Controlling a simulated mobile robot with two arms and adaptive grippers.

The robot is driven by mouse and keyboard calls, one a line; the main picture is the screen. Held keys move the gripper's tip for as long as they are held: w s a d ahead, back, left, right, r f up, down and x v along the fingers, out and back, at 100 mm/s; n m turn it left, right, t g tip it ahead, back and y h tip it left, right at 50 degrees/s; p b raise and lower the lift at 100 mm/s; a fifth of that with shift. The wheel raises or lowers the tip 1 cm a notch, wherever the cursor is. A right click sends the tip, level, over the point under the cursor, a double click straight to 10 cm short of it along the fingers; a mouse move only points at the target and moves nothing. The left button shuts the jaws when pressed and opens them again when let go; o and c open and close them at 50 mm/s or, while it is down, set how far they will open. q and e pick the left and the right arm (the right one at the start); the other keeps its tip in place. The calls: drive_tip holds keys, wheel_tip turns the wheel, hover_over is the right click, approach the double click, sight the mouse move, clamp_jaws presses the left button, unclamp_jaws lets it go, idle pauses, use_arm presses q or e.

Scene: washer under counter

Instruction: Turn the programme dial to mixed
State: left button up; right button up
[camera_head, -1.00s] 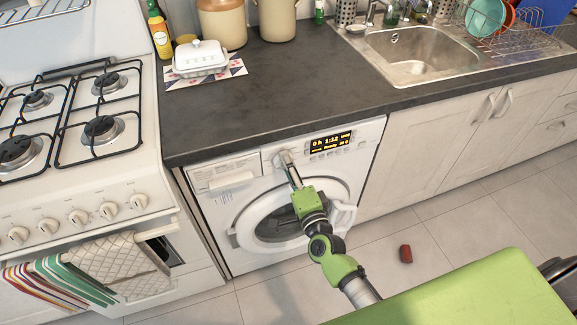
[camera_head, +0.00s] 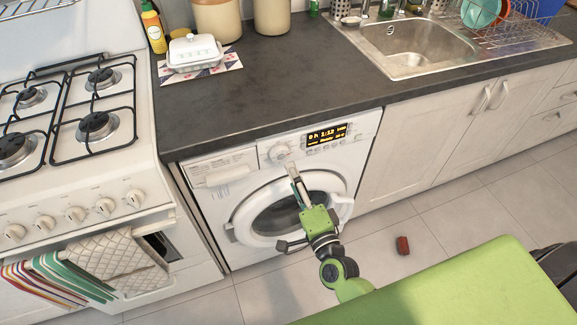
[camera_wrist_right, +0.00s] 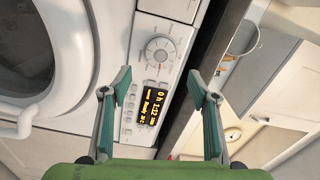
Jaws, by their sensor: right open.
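The programme dial (camera_head: 280,152) is a round pale knob on the white washer's front panel, left of the lit display (camera_head: 326,134). The dial also shows in the right wrist view (camera_wrist_right: 160,52), ahead of the fingers; its setting is too small to read. My right gripper (camera_head: 286,206) is open and empty in front of the washer, one finger above the other, backed off from the dial. In the right wrist view its two fingers (camera_wrist_right: 159,75) stand wide apart with the panel between and beyond them. The display shows yellow text with "1:12". My left gripper is not in view.
The round washer door (camera_head: 280,208) is shut, just behind my gripper. The dark counter (camera_head: 290,85) overhangs above the panel. A stove (camera_head: 75,175) stands at the left. A small red-brown object (camera_head: 402,245) lies on the floor.

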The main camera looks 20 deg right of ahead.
drive_tip(key=shift+s, duration=2.25)
